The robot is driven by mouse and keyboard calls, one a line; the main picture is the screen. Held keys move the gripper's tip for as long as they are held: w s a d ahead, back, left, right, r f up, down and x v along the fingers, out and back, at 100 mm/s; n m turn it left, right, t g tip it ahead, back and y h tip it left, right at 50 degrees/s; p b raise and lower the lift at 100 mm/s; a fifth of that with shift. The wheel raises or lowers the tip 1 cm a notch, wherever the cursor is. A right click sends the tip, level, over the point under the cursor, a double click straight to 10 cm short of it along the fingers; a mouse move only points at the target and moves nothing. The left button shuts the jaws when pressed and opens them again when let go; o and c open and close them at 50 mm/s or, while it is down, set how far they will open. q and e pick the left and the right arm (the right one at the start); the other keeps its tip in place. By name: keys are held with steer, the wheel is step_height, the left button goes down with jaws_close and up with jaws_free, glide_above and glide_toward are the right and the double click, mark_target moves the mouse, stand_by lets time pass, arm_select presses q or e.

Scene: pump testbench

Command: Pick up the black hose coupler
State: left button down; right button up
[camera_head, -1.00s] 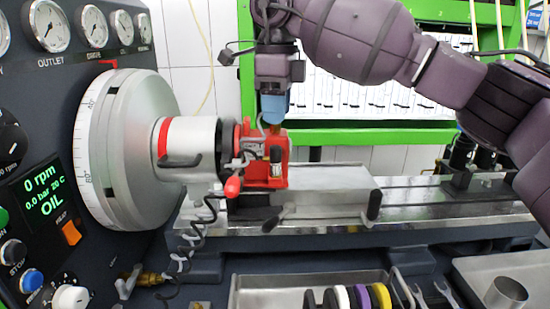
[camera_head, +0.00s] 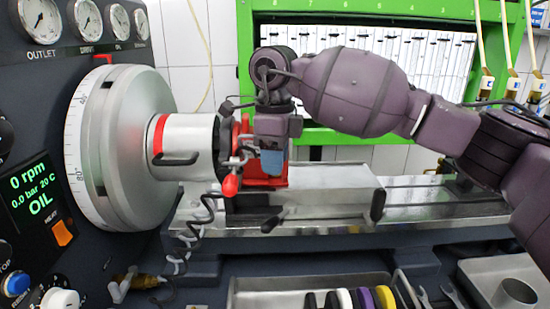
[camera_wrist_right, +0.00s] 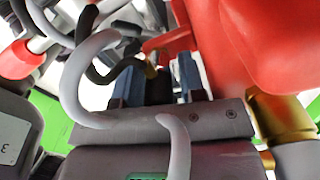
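My right gripper (camera_head: 271,163) points down in front of the red pump body (camera_head: 247,182), its blue fingers low against it in the head view. The right wrist view shows the two blue fingers (camera_wrist_right: 158,82) standing apart. A dark piece with a bit of brass shows between them, probably the black hose coupler (camera_wrist_right: 158,90); I cannot tell whether the fingers touch it. In the head view the coupler is hidden behind the fingers. The red pump body fills the upper right of the wrist view (camera_wrist_right: 275,45). My left gripper is not in view.
A large silver drum (camera_head: 125,145) stands left of the pump. A metal tray (camera_head: 270,293) with several coloured rings is in front. The rail (camera_head: 440,200) to the right is clear.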

steer(key=shift+f, duration=0.15)
steer(key=shift+s, duration=0.1)
jaws_close()
step_height(320, 180, up, 20)
steer(key=p, duration=0.2)
stand_by(0.4)
